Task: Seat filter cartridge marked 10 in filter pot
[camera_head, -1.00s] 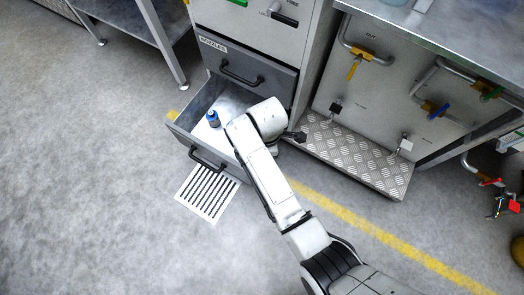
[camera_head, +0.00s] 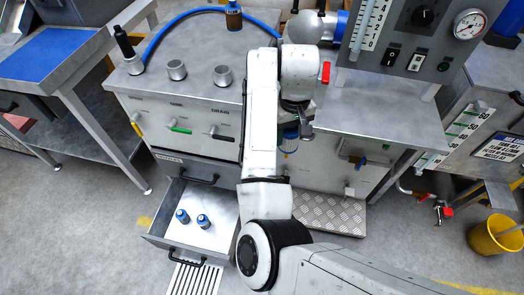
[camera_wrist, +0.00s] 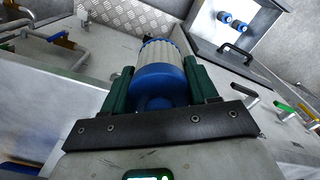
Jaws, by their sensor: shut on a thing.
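My gripper (camera_wrist: 160,82) is shut on a filter cartridge (camera_wrist: 163,56) with a blue end cap and a white ribbed body, held between its two dark green fingers. In the head view the cartridge (camera_head: 289,141) hangs below my wrist, partly hidden, in front of the bench cabinet. No number on it is readable. Two smaller blue-capped pieces stand upright in the open drawer (camera_head: 160,243), and they also show in the wrist view (camera_wrist: 232,22). I cannot tell for sure which fitting is the filter pot; an amber container (camera_head: 233,16) stands at the back of the bench.
The bench top (camera_head: 195,95) carries two metal knobs, a black-handled fitting (camera_head: 127,48) and a blue hose (camera_head: 180,18). A gauge panel (camera_head: 425,35) and a lower steel top (camera_head: 375,115) lie right. A tread-plate step (camera_head: 330,213) is below; a yellow bucket (camera_head: 494,236) stands far right.

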